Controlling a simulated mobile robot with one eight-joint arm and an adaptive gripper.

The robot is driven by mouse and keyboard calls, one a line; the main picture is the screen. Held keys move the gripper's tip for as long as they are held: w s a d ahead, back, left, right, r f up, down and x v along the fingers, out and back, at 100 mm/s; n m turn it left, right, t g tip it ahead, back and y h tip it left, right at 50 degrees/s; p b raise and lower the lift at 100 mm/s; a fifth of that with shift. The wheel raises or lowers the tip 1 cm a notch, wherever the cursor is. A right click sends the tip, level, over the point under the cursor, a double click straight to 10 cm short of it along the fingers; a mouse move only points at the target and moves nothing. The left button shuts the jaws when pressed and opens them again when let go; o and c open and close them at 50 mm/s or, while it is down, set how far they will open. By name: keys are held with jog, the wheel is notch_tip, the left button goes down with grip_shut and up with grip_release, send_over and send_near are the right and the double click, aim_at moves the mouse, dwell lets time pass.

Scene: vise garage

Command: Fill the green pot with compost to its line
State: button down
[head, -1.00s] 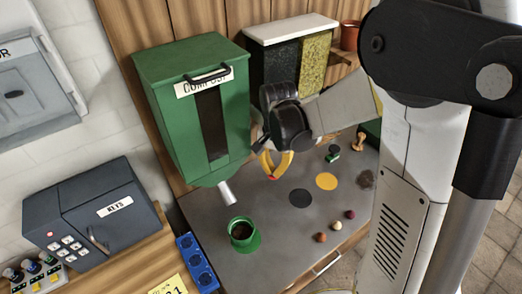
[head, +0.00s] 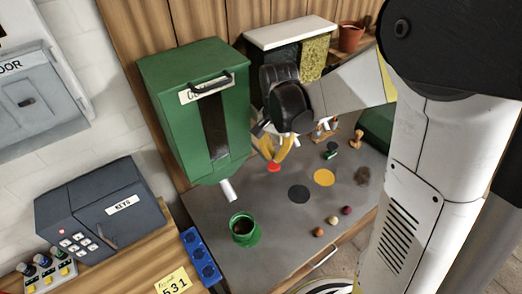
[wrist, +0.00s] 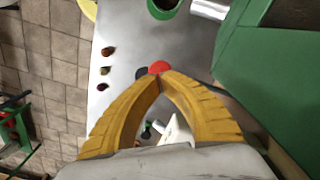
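The green pot (head: 245,234) stands upright on the grey bench, with dark contents showing inside. Its fill line cannot be made out. The pot also shows at the top edge of the wrist view (wrist: 163,8). My gripper (head: 276,160) is right of the spout, apart from dispenser and pot. In the wrist view, its yellow fingertips (wrist: 160,79) meet with nothing between them.
A red disc (head: 274,168), black disc (head: 299,194) and yellow disc (head: 324,177) lie on the bench. Several small balls (head: 333,220) sit near its front edge. A grey KEYS box (head: 104,208) and blue socket strip (head: 201,257) are at left.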

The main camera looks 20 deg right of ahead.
aim_at(274, 167)
jog(key=shift+f, duration=0.1)
dwell(0.3)
jog(key=shift+f+b, duration=3.55)
jog(key=shift+f, duration=0.4)
jog(key=shift+r+p, duration=2.9)
jog(key=shift+r, duration=1.2)
notch_tip(274, 167, up, 6)
jog(key=p, duration=0.4)
